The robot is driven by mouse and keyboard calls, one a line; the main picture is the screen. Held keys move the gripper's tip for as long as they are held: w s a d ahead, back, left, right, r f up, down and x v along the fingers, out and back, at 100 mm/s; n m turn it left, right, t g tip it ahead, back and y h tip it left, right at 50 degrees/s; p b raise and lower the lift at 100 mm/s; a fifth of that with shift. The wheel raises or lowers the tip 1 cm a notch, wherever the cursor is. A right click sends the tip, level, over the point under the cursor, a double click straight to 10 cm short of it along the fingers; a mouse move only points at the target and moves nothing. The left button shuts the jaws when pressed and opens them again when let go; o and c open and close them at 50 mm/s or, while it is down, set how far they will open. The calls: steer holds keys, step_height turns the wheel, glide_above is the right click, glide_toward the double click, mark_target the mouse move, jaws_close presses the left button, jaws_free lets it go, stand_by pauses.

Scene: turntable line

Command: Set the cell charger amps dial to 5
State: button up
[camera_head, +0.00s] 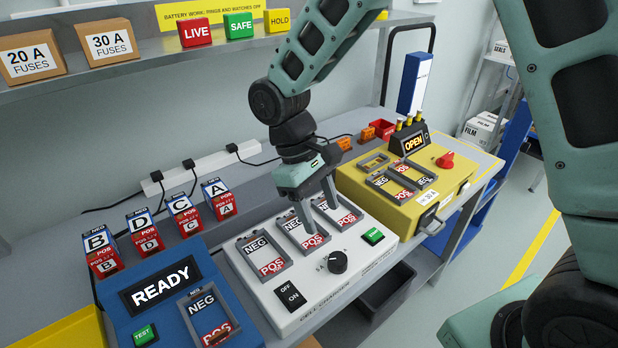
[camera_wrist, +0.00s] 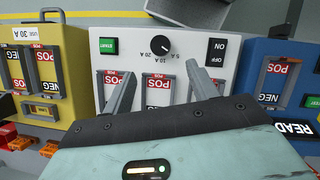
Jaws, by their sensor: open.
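The cell charger (camera_head: 300,318) is a white box on the bench with several NEG/POS bays on top. My gripper (camera_head: 320,212) is open and empty, pointing down over the bays behind the dial. In the wrist view its fingers (camera_wrist: 160,80) are spread apart, short of the dial and not touching it.
A green START button (camera_head: 374,236) and a black ON/OFF switch (camera_head: 290,294) flank the dial. A yellow unit (camera_head: 400,205) with a red knob stands right, a blue READY tester (camera_head: 160,315) left. Lettered cells (camera_head: 100,252) stand behind the tester. A shelf (camera_head: 150,50) runs above.

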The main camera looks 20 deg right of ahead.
steer(key=v, duration=0.6)
steer(key=shift+r, duration=0.2)
steer(key=shift+w+a, duration=0.1)
steer(key=s+a+t+y, duration=0.2)
steer(key=s+t+y, duration=0.1)
steer(key=s, duration=1.6)
steer(key=shift+s+n+t, duration=0.3)
steer(key=shift+n, duration=0.1)
